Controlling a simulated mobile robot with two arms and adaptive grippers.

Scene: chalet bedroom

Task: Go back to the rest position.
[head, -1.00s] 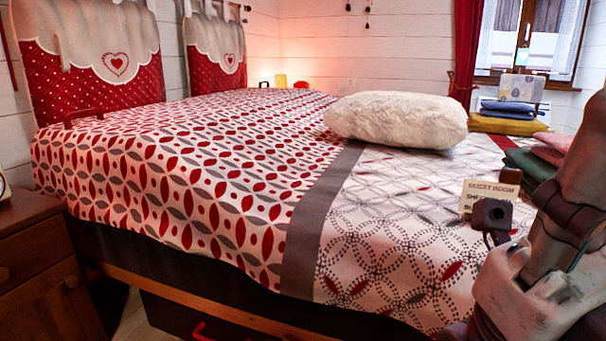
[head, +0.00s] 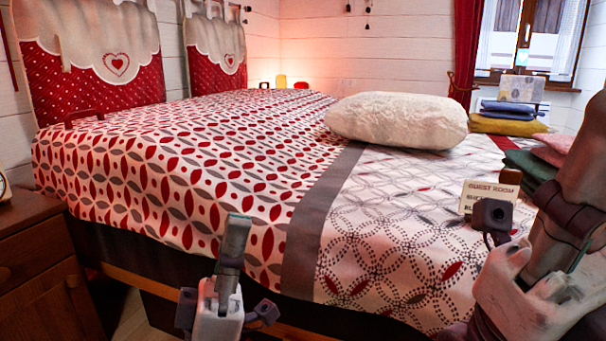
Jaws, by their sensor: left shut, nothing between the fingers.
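My left gripper (head: 238,228) is at the bottom of the head view, left of centre. Its grey fingers point up the picture and are closed together with nothing between them. It shows in front of the near side of the bed, and I cannot tell how far it is from the bedspread. My right arm (head: 572,215) comes in at the right edge, over the near right part of the bed. I do not make out the fingers of my right gripper.
The bed (head: 200,170) with its red and grey patterned cover fills the middle. A white fluffy pillow (head: 395,120), folded cloths (head: 530,165) and a guest room sign (head: 487,195) are on it. A wooden nightstand (head: 40,265) stands at the left.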

